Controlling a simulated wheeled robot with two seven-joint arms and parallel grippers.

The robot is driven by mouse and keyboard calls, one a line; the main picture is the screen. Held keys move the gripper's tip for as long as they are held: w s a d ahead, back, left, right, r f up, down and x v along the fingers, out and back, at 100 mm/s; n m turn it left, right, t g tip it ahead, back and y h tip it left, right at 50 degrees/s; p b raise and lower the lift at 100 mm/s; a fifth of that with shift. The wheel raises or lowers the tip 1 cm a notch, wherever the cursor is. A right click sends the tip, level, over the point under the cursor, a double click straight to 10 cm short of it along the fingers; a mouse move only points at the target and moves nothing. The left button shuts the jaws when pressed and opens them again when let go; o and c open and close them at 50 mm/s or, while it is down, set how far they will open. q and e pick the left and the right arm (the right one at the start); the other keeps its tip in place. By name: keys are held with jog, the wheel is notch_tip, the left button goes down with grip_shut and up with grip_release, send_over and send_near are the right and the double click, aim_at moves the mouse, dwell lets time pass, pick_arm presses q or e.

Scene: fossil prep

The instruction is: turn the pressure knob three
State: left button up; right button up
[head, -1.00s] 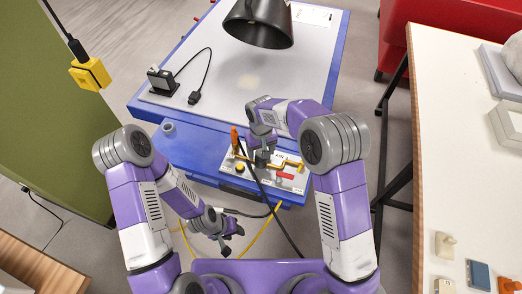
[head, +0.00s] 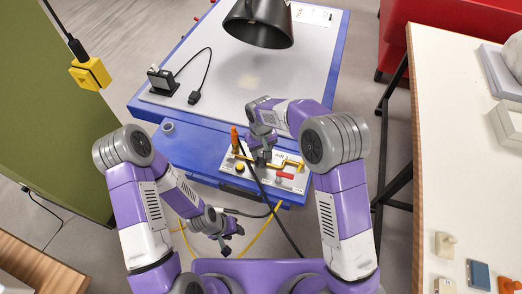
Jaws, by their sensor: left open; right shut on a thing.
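The white air panel (head: 238,183) lies on the near edge of the blue table. It carries yellow piping (head: 292,163), a red handle (head: 285,176), a yellow button (head: 240,168) and an upright orange part (head: 234,138). My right gripper (head: 262,157) points down onto the middle of the panel and is shut on a part there. That part, likely the pressure knob, is mostly hidden by the fingers. My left gripper (head: 230,240) is open and empty, low in front of the table and apart from the panel.
A black hood (head: 258,22) hangs over the blue-edged table (head: 205,153). A small device (head: 161,80) with a black cable stands at the table's left. Black and yellow hoses (head: 257,240) run down from the panel. A white side table (head: 450,130) stands at the right.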

jog(key=n, duration=0.4)
jog(key=shift+n, duration=0.3)
jog(key=n, duration=0.4)
jog(key=shift+n, duration=0.3)
jog(key=n, duration=0.5)
jog(key=shift+r+p, duration=0.1)
jog(key=shift+p, duration=0.25)
jog(key=shift+n+p, duration=0.4)
jog(key=shift+n, duration=2)
jog(key=shift+w, duration=0.1)
jog(key=o, duration=1.1)
jog(key=shift+c, duration=0.2)
